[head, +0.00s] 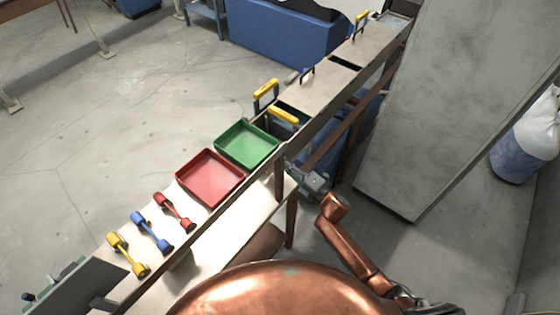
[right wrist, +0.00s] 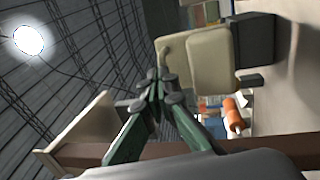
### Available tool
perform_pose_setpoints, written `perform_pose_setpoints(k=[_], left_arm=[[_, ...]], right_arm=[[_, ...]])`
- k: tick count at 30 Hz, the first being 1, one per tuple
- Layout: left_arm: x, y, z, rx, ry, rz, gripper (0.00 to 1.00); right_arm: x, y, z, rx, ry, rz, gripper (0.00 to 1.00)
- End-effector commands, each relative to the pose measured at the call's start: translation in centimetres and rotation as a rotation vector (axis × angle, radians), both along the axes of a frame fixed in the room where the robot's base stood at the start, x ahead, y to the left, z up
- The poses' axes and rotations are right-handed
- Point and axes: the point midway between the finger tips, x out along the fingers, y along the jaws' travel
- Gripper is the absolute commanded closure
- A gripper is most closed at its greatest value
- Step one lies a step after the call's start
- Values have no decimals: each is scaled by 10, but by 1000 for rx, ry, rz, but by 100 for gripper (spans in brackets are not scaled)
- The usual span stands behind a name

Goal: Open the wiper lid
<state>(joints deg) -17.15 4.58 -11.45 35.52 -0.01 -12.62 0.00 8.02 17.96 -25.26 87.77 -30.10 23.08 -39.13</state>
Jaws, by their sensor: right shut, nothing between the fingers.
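Flat light-grey panels (head: 322,92) lie along the far part of the bench, with dark openings (head: 346,64) in it. I cannot tell for sure which part is the wiper lid. Yellow-topped handles stand by the openings: one (head: 265,91) behind the green tray, one (head: 283,117) to its right, and one (head: 362,18) at the far end. My right gripper (head: 314,182) is at the bench's right edge, below and right of the nearer handles, apart from them. In the right wrist view its fingers (right wrist: 165,88) are together and empty. My left gripper is not seen.
A green tray (head: 247,124) and a red tray (head: 184,179) stand on the bench. Red (head: 174,212), blue (head: 151,232) and yellow (head: 127,255) spools lie nearer. A tall grey cabinet (head: 450,90) stands to the right. The wrist view shows a brown beam (right wrist: 270,143) close by.

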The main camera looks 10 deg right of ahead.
Motion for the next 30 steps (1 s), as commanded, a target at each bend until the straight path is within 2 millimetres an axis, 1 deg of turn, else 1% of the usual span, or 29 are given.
perform_pose_setpoints(k=[4, 8, 12, 18, 21, 25, 30], left_arm=[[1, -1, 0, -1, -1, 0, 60], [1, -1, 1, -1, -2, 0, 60], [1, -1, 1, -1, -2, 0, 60], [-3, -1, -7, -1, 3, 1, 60], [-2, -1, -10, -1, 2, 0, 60], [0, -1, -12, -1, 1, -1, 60], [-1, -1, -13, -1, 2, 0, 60]], right_arm=[[-1, -1, 0, 0, 0, 1, 100], [-8, -8, -2, -1, 1, 5, 100], [-21, -24, -6, -3, 2, 9, 100], [-55, -55, -14, -2, 2, 11, 100], [-69, -68, -16, -1, 1, 10, 100], [-82, -81, -17, 0, 1, 11, 100], [-90, -88, -17, 0, 1, 11, 100]])
